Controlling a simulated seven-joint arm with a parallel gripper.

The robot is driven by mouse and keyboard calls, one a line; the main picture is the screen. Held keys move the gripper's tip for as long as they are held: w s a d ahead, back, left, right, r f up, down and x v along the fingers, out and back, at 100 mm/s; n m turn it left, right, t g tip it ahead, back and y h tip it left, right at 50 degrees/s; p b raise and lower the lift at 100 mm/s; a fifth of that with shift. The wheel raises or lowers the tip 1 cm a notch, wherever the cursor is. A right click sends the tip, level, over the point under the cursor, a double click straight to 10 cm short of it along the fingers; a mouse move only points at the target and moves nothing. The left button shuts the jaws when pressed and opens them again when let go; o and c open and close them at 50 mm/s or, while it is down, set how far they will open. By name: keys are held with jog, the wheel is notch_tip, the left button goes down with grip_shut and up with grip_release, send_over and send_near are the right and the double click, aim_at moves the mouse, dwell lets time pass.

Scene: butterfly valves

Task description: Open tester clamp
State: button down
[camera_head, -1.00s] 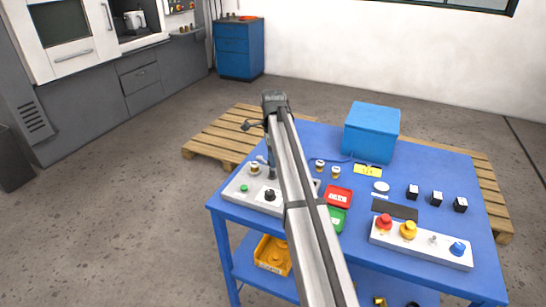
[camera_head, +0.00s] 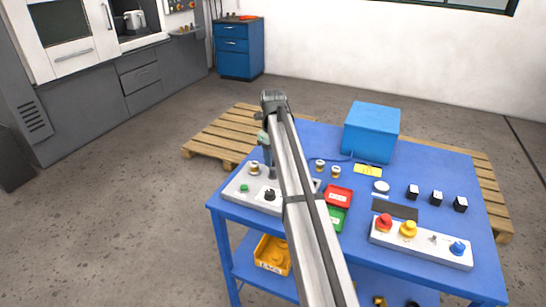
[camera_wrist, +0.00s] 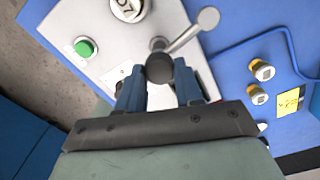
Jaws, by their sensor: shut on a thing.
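The grey tester panel (camera_head: 237,183) is at the left front of the blue table in the head view. It carries a green button (camera_wrist: 85,47) and a brass-and-white valve (camera_wrist: 128,8). In the wrist view a grey metal lever (camera_wrist: 186,34) with a ball end slants up to the right from a grey post. My gripper (camera_wrist: 158,85) has its blue fingers on either side of a dark round knob (camera_wrist: 158,68) at the lever's lower end and is shut on it. Whether the knob belongs to the clamp is unclear. My arm hides much of this spot in the head view.
A red tray (camera_head: 339,194) and a green tray (camera_head: 336,218) are right of my arm. Two loose valves (camera_wrist: 261,80) stand right of the panel. A blue box (camera_head: 371,132) stands at the back, and a control box (camera_head: 421,252) at the front right.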

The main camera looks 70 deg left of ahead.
jog(key=shift+m, duration=1.3)
jog(key=c, duration=0.7)
grip_release()
jog(key=shift+c, duration=0.2)
jog(key=shift+r, duration=0.1)
notch_tip(320, 180, up, 14)
jog(key=shift+f, duration=0.2)
